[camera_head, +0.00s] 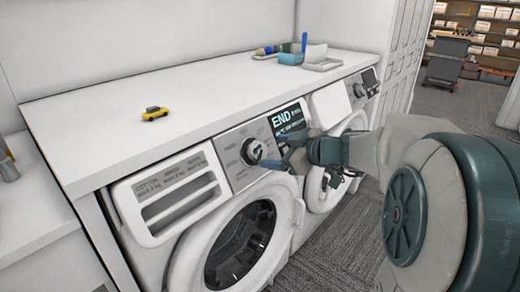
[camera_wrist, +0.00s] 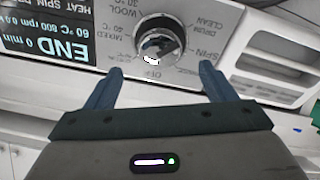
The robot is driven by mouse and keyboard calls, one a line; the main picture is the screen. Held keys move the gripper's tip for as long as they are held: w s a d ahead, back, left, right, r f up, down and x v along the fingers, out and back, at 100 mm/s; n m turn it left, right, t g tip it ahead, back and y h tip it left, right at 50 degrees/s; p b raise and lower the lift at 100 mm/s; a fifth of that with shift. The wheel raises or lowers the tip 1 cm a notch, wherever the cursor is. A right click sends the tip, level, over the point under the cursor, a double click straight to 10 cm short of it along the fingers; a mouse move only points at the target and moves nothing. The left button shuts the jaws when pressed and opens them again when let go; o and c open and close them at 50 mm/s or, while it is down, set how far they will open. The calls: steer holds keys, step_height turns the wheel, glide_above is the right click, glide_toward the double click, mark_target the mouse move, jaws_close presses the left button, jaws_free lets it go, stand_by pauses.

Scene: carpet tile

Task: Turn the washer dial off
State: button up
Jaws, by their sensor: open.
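The washer dial (camera_head: 252,151) is a round silver and black knob on the grey control panel of the left front-loading washer (camera_head: 165,262). In the wrist view the dial (camera_wrist: 158,40) appears upside down, ringed by printed labels, with OFF printed on the side nearest my gripper. My gripper (camera_wrist: 160,80) is open and empty, its two blue fingers pointing at the panel on either side of the dial's line. The dial lies just beyond the fingertips, apparently not touched. In the head view my gripper (camera_head: 271,158) is right beside the dial and partly overlaps the panel.
The display (camera_head: 287,119) reads END. A second washer (camera_head: 338,125) stands to the right, behind my arm. Carpet lies in front.

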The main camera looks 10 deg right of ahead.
mark_target(261, 151)
steer(key=x, duration=0.5)
steer(key=shift+w+a, duration=0.2)
steer(key=shift+w, duration=0.1)
steer(key=shift+f, duration=0.1)
steer(key=c, duration=1)
